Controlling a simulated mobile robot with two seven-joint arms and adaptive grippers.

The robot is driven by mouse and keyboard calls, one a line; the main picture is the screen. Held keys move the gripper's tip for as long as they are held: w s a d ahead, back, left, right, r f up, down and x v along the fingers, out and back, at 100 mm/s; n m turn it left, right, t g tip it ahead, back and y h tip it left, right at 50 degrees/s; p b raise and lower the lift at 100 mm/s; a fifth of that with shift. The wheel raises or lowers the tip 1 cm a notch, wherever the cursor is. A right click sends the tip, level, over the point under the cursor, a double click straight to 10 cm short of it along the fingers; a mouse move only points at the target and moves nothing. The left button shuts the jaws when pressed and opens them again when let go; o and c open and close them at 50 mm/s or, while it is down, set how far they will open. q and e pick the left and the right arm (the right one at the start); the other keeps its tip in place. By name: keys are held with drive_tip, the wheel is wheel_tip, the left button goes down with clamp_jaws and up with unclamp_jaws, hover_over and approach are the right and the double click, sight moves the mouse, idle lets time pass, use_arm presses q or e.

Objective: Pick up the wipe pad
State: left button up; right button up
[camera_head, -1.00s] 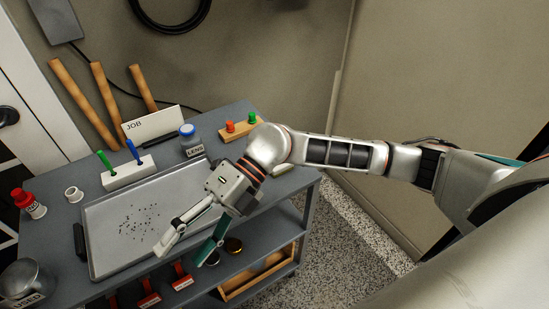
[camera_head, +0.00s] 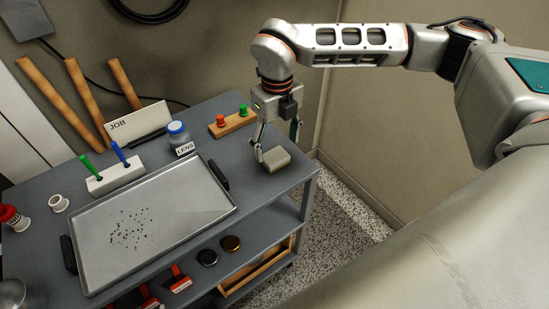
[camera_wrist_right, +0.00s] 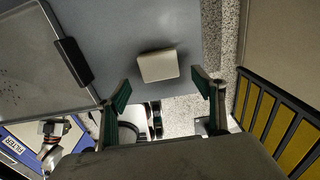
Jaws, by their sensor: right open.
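The wipe pad (camera_head: 275,161) is a small pale rectangular block on the right part of the grey table, near its right edge. It also shows in the right wrist view (camera_wrist_right: 158,65), lying flat beyond the fingertips. My right gripper (camera_head: 277,142) is open and empty, pointing down close above the pad. In the right wrist view its two fingers (camera_wrist_right: 162,89) stand wide apart, wider than the pad. In the head view one finger overlaps the pad's left side; I cannot tell if they touch.
A metal tray (camera_head: 185,215) with dark specks lies left of the pad, its black handle (camera_head: 219,175) nearest. A wooden block (camera_head: 232,123) with red and green pegs and a LENS jar (camera_head: 179,136) stand behind. Bare table surrounds the pad.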

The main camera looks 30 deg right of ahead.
sight(275, 155)
drive_tip(key=f, duration=0.5)
drive_tip(key=shift+w+f, duration=0.2)
drive_tip(key=shift+w, duration=0.15)
drive_tip(key=c, duration=1.2)
